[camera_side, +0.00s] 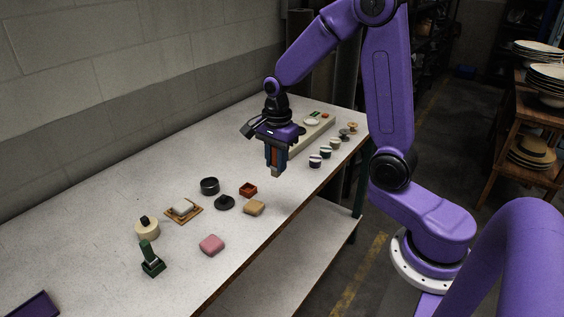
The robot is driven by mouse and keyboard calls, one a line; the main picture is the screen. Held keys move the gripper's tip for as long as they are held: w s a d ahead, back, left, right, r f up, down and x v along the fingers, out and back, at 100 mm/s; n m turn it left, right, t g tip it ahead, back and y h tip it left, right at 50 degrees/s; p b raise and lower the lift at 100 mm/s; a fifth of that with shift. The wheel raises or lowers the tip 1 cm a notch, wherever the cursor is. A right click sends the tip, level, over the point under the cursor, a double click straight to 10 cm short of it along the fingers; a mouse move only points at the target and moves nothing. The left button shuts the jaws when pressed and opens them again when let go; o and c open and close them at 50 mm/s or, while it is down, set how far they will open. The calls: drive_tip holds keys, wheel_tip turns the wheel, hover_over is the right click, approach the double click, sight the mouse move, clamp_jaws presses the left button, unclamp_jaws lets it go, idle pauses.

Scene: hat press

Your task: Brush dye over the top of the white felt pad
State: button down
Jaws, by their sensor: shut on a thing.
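My gripper (275,160) hangs above the far half of the table, shut on a brush-like thing (276,171) with a pale grey lower end. The jaws hide most of it. A white pad (183,205), which looks like the felt pad, sits on a small wooden board (172,217) at the middle left, well left of and nearer than my gripper. I cannot make out any colour on its top. A small red-brown square dish (248,189) stands below and left of my gripper; its contents are unclear. Several small jars (315,161) with pale bands line the right edge.
A round dark pot (209,186), a black knobbed disc (224,203), a tan block (254,208) and a pink block (211,244) stand nearby. A long pale tray (322,131) lies behind my gripper. The front table is mostly clear.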

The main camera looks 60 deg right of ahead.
drive_tip(key=w+a+f+t, duration=0.2)
drive_tip(key=w, duration=0.9)
drive_tip(key=w+a+f+t, duration=0.2)
drive_tip(key=w, duration=0.8)
drive_tip(key=shift+w+a+f, duration=0.1)
drive_tip(key=shift+f, duration=1.4)
drive_tip(key=shift+w+a+f, duration=0.1)
drive_tip(key=shift+f, duration=1.4)
drive_tip(key=shift+f, duration=0.55)
wheel_tip(320, 180, up, 7)
drive_tip(key=shift+s+d, duration=0.1)
drive_tip(key=shift+s, duration=0.05)
